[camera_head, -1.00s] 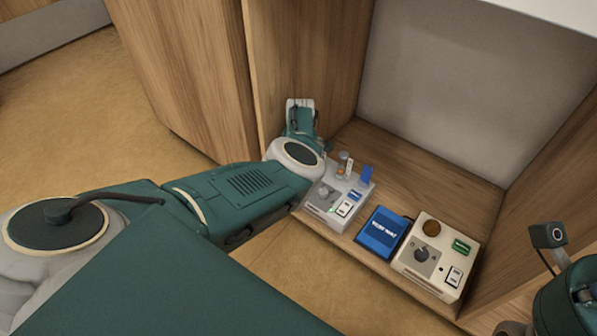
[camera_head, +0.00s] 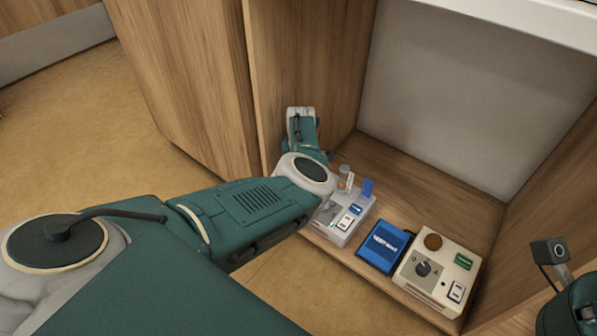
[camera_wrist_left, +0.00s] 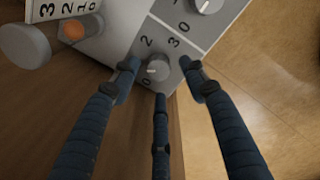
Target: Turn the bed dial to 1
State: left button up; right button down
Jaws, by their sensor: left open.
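A grey dial (camera_wrist_left: 157,69) with a round knob and printed numbers, 2, 3 and 0 readable, shows in the left wrist view. Its pointer setting is too small to read. My left gripper (camera_wrist_left: 158,80) is open, its three blue fingers spread around the dial, with nothing held. I cannot tell whether a finger touches the knob. In the head view, the grey control box (camera_head: 353,227) sits on the shelf partly under my left wrist, which hides the fingers and part of the box top.
A second knob (camera_wrist_left: 207,4) is on the panel beside the dial. A blue box (camera_head: 384,248) and a cream control box (camera_head: 415,289) with its own dial (camera_head: 423,269) stand to the right. A wooden side panel (camera_head: 300,60) rises close behind my left wrist.

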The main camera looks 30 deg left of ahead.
pick_arm(q)
notch_tip(320, 180, up, 10)
jog(key=shift+s+d, duration=0.2)
jog(key=shift+f, duration=0.1)
dwell(0.4)
